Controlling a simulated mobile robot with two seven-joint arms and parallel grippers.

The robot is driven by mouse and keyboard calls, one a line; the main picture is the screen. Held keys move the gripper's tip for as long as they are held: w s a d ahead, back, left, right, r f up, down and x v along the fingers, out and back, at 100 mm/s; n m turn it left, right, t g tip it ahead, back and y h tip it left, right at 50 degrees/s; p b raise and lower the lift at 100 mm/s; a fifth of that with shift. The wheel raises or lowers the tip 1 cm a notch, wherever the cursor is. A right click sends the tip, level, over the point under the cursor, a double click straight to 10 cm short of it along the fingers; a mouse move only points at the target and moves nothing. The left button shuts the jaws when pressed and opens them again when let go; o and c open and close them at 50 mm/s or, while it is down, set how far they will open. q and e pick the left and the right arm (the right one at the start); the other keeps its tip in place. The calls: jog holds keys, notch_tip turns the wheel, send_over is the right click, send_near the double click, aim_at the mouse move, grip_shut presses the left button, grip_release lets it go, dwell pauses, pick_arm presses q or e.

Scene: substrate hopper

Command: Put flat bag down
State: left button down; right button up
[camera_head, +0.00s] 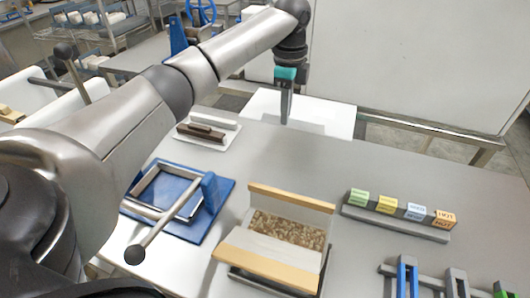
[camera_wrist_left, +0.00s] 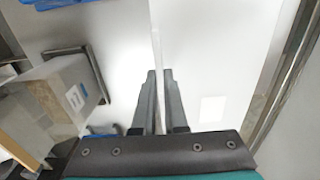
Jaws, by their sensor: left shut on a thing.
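My left gripper (camera_head: 286,108) points down over the far edge of the grey table in the head view. In the left wrist view its two fingers (camera_wrist_left: 160,75) are close together, shut on a very thin pale sheet (camera_wrist_left: 156,35), which I take for the flat bag seen edge-on. In the head view a flat white panel (camera_head: 335,120) shows around and behind the fingers. I cannot tell whether it is the bag or a surface under it. My right gripper is not in view.
An open box with brown granules (camera_head: 285,230) stands at the front middle of the table. A blue tray with a metal frame (camera_head: 225,222) is left of it. A rack of coloured labelled blocks (camera_head: 400,218) is right. A small white tray (camera_head: 215,140) holds a brown thing.

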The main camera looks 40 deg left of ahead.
pick_arm(q)
notch_tip(320, 180, down, 17)
jog(key=b, duration=0.2)
jog(key=shift+r+b, duration=0.2)
jog(key=shift+b, duration=0.2)
jog(key=shift+f, duration=0.1)
jog(key=c, duration=1)
grip_release()
jog(key=shift+o, duration=0.2)
notch_tip(320, 180, up, 12)
jog(key=shift+r+p, duration=0.2)
jog(key=shift+p, duration=1.05)
